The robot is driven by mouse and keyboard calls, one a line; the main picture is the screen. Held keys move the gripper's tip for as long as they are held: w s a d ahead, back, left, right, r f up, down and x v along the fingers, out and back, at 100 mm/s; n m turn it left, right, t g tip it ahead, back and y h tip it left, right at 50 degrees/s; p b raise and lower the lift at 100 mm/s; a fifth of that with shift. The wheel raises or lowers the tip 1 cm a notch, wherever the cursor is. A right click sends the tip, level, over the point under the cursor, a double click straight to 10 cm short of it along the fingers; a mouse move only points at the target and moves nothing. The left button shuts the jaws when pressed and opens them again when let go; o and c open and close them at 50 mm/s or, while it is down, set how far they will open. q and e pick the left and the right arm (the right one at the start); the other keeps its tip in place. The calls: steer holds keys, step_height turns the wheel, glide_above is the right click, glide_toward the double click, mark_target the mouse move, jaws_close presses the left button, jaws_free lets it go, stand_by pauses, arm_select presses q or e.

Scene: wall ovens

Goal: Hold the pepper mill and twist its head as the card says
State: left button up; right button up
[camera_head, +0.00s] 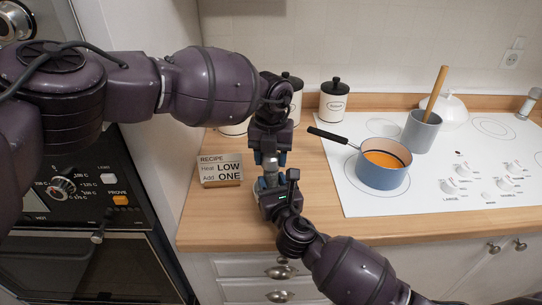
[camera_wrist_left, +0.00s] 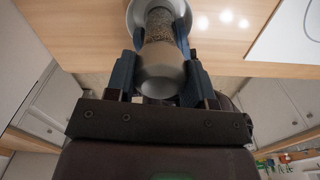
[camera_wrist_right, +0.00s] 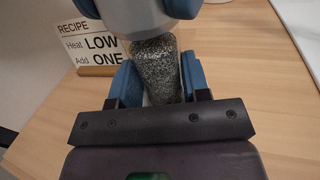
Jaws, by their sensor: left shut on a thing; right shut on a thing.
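The pepper mill stands upright on the wooden counter, mostly hidden between my grippers in the head view (camera_head: 271,172). My left gripper (camera_head: 269,158) comes from above and is shut on its smooth grey head (camera_wrist_left: 163,78). My right gripper (camera_head: 272,184) is shut on its clear body full of dark pepper, seen in the right wrist view (camera_wrist_right: 155,65). The recipe card (camera_head: 220,169) stands just left of the mill and reads "Heat LOW, Add ONE". A blue pot (camera_head: 382,172) of orange soup stands on the white hob to the right.
The white hob (camera_head: 430,195) has several control knobs at its right. A grey utensil pot (camera_head: 420,130) with a wooden handle, a white domed lid (camera_head: 452,110) and lidded canisters (camera_head: 333,100) stand at the back. Wall ovens (camera_head: 85,190) are at left. The front counter is clear.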

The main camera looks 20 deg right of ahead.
arm_select(q)
steer(key=shift+m, duration=1.2)
steer(key=o, duration=0.9)
steer(key=shift+r, duration=0.1)
step_height(320, 180, up, 12)
steer(key=shift+f, duration=0.1)
arm_select(e)
steer(key=o, duration=1.1)
